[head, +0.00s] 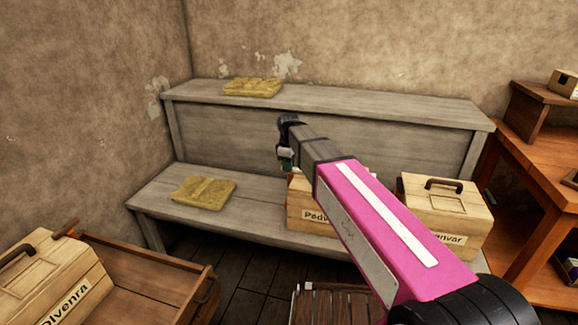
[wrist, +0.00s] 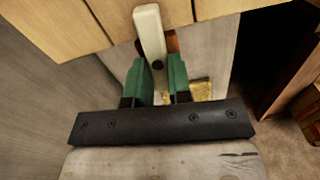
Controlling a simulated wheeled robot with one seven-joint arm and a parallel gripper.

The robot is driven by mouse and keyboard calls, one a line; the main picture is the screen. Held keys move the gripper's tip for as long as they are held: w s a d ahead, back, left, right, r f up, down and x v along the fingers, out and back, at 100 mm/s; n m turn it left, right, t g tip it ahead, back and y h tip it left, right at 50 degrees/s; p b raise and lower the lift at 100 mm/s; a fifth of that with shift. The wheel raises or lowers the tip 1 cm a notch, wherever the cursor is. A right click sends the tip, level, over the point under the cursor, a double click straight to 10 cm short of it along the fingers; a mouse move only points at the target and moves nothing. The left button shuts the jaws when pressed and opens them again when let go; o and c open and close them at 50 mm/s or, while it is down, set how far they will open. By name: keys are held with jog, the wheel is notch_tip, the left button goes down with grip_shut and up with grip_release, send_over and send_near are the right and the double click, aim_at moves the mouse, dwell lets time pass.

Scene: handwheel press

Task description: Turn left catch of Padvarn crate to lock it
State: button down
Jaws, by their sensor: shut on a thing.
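The Padvarn crate (head: 300,212) is light wood and stands on the lower bench shelf in the head view. My pink arm crosses it and hides much of its front and label. In the wrist view, the crate's wooden side (wrist: 60,25) fills the top. A cream bar-shaped catch (wrist: 148,28) with a rounded end runs down between my green fingers, with a brown piece beside it. My gripper (wrist: 158,72) is shut on the lower part of this catch. In the head view my gripper (head: 286,158) is at the crate's upper left, mostly edge-on.
Another labelled crate (head: 446,215) stands to the right on the same bench (head: 255,232). Folded yellow cloths lie on the lower shelf (head: 203,193) and upper shelf (head: 252,87). An open wooden box (head: 150,272) and a third crate (head: 50,285) are at lower left.

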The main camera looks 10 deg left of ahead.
jog(key=shift+n, duration=0.5)
jog(key=c, duration=1)
grip_release()
jog(key=shift+c, duration=0.2)
jog(key=shift+r, duration=0.1)
notch_tip(320, 180, up, 11)
jog(key=shift+f, duration=0.2)
jog(key=shift+s, duration=0.1)
